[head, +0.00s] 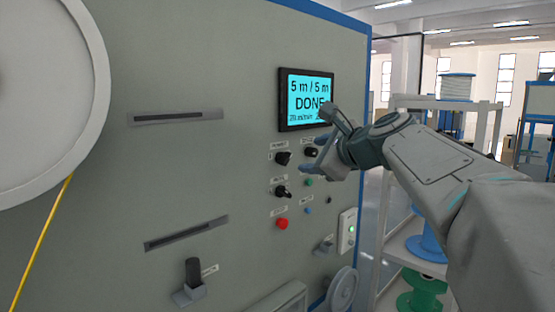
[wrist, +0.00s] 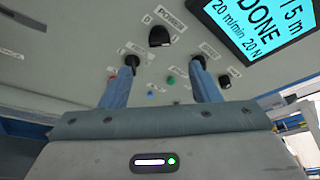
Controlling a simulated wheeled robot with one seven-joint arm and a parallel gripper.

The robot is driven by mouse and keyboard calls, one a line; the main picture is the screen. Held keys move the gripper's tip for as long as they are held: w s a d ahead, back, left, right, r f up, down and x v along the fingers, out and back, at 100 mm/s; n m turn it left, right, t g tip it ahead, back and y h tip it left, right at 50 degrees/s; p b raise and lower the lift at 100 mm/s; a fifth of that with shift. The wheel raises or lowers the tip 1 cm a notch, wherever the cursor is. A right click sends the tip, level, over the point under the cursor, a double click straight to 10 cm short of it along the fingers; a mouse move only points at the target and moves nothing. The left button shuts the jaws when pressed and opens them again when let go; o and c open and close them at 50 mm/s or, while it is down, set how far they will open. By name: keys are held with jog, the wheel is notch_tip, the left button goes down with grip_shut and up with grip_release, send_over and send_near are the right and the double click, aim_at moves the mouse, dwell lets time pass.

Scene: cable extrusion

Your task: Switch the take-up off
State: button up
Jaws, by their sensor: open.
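The grey control panel (head: 240,130) carries a black POWER knob (wrist: 158,36), which also shows in the head view (head: 283,158). A lower black knob (head: 282,192) sits beneath it, and another black knob (head: 311,152) is to its right. I cannot read which label names the take-up. My gripper (wrist: 164,66) is open in front of the panel, and it shows in the head view (head: 312,162). In the wrist view its left fingertip overlaps one black knob and its right fingertip another; I cannot tell whether they touch. Nothing is visibly held between the fingers.
A screen (head: 308,100) reads 5 m / 5 m, DONE. Green (head: 309,182), blue (head: 308,211) and red (head: 282,224) buttons sit nearby. A white box (head: 347,232) with a green light is at lower right. A large disc (head: 50,90) with yellow cable is at left. Shelves stand at right.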

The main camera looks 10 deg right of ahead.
aim_at(288, 159)
jog(key=p+x, duration=0.1)
jog(key=x, duration=1)
jog(key=shift+s, duration=0.1)
jog(key=c, duration=1)
